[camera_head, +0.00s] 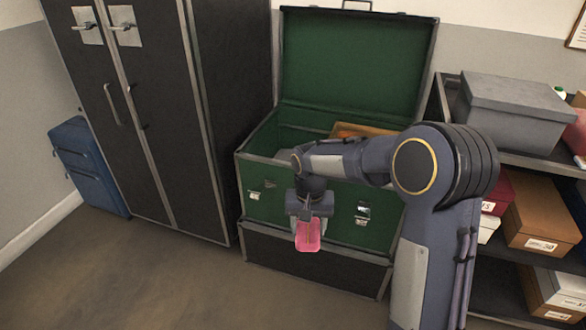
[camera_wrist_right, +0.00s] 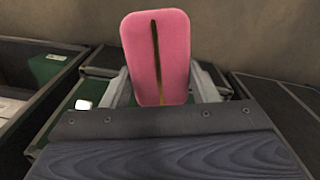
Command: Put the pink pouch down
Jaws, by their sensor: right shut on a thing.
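The pink pouch (camera_head: 308,236) is held in my right gripper (camera_head: 309,217), in front of the green trunk. In the right wrist view the pouch (camera_wrist_right: 157,58) stands up between the two grey fingers (camera_wrist_right: 160,90), with a dark zip line down its middle. The gripper is shut on its lower end in that view. In the head view the pouch hangs below the gripper, apart from the floor. My left gripper is not in view.
An open green trunk (camera_head: 355,57) stands on a dark base, with an orange-brown item (camera_head: 362,130) inside. A dark wardrobe (camera_head: 160,100) and blue suitcase (camera_head: 88,165) are at left. Shelves with boxes (camera_head: 512,108) are at right. The floor (camera_head: 150,275) in front is clear.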

